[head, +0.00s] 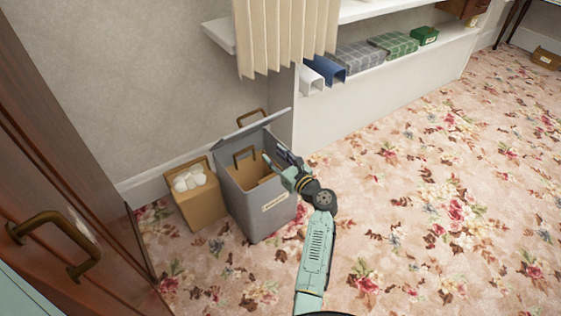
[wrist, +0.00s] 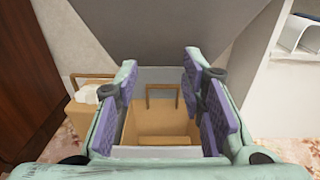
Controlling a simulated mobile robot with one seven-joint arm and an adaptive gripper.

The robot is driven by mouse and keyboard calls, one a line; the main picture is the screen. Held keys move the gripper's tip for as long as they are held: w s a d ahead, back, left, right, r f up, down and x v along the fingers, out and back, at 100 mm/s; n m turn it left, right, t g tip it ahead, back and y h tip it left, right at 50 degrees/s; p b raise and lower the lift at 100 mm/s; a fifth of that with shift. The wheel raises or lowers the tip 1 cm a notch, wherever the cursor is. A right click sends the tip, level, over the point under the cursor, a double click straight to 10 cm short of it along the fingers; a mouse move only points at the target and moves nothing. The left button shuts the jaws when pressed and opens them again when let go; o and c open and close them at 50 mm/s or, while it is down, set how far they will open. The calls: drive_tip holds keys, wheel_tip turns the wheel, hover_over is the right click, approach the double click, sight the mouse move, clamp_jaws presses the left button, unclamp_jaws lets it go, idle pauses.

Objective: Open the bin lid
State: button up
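The grey bin (head: 262,218) stands on the floor near the wall, with a pale label on its front. Its grey lid (head: 236,136) is raised and leans up at the back, with a brown handle (head: 250,114) above it. The opening shows a brown interior. In the wrist view the lid's underside (wrist: 160,28) fills the top, and the bin's interior (wrist: 165,120) lies below it. My gripper (head: 274,162) is over the right part of the opening. Its purple-padded fingers (wrist: 162,72) are spread apart with nothing between them. I cannot tell whether they touch the bin.
A small tan box (head: 201,206) with white rolled items stands left of the bin. A brown wooden cabinet (head: 70,180) is at the left. A white shelf (head: 390,95) with boxes and a beige curtain (head: 288,35) are behind. The floral carpet (head: 440,200) at right is clear.

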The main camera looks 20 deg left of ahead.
drive_tip(key=b+x, duration=0.1)
drive_tip(key=x, duration=0.1)
drive_tip(key=b+x, duration=0.1)
drive_tip(key=x, duration=0.1)
drive_tip(key=b+x, duration=0.1)
drive_tip(key=x, duration=0.1)
drive_tip(key=shift+f, duration=0.25)
drive_tip(key=c, duration=0.4)
drive_tip(key=a+r, duration=0.1)
drive_tip(key=w+a+r+p, duration=0.1)
drive_tip(key=shift+r, duration=0.4)
clamp_jaws()
drive_tip(key=shift+w+a+r, duration=0.2)
drive_tip(key=shift+a, duration=0.05)
drive_tip(key=shift+r, duration=0.1)
drive_tip(key=w+a+r+h+p, duration=0.1)
drive_tip(key=r+p, duration=0.1)
drive_tip(key=p, duration=0.2)
drive_tip(key=w+a+r+g+p, duration=0.1)
drive_tip(key=a+r+p, duration=0.1)
drive_tip(key=p, duration=0.2)
drive_tip(key=w+a+r+h+p, duration=0.1)
drive_tip(key=a+r+p, duration=0.1)
drive_tip(key=p, duration=0.3)
drive_tip(key=shift+a+h, duration=0.25)
drive_tip(key=shift+h, duration=0.05)
drive_tip(key=w+a+r+b, duration=0.3)
drive_tip(key=w+a+b, duration=0.2)
drive_tip(key=a, duration=0.5)
drive_tip(key=shift+w+a, duration=0.3)
